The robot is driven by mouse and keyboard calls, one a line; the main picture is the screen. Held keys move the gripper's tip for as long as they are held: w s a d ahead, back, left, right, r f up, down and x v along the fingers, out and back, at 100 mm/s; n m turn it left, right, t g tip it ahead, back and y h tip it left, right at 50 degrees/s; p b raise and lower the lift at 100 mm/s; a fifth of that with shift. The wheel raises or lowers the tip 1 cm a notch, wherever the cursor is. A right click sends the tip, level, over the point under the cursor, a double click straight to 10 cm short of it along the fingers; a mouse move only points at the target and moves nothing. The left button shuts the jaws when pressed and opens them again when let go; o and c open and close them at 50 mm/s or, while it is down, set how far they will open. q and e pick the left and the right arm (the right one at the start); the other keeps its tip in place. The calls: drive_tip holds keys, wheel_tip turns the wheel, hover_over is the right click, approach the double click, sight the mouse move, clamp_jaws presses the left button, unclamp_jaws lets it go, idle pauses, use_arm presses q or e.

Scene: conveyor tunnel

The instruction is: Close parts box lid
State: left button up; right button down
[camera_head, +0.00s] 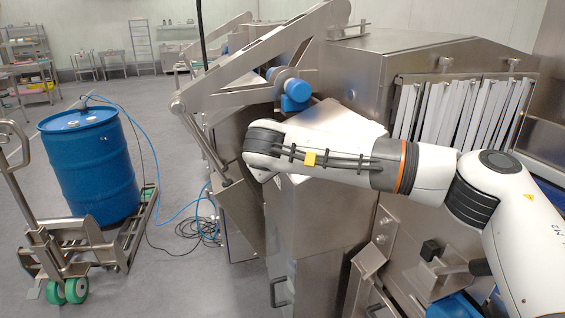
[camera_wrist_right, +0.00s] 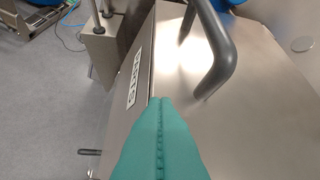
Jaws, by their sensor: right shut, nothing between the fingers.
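In the wrist view a smooth steel panel (camera_wrist_right: 255,110), which looks like the parts box lid, fills the right side. A dark grey bar handle (camera_wrist_right: 218,55) stands on it. A white label (camera_wrist_right: 132,88), apparently reading PARTS, is on the face beside its left edge. My right gripper (camera_wrist_right: 158,100) has its teal fingers shut and empty, over that edge and left of the handle; contact is unclear. In the head view the pale panel (camera_head: 345,130) shows partly behind my right arm, and my right gripper is hidden. I cannot tell how far the lid is open. My left gripper is not in view.
A large steel machine (camera_head: 430,60) with hanging white strips (camera_head: 455,110) stands behind my right arm. A blue drum (camera_head: 90,165) sits on a pallet truck (camera_head: 75,245) at left. A blue hose and cables (camera_head: 200,225) lie on the floor between.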

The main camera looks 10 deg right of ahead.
drive_tip(key=shift+d+f, duration=0.1)
drive_tip(key=shift+f, duration=0.3)
drive_tip(key=shift+r, duration=0.1)
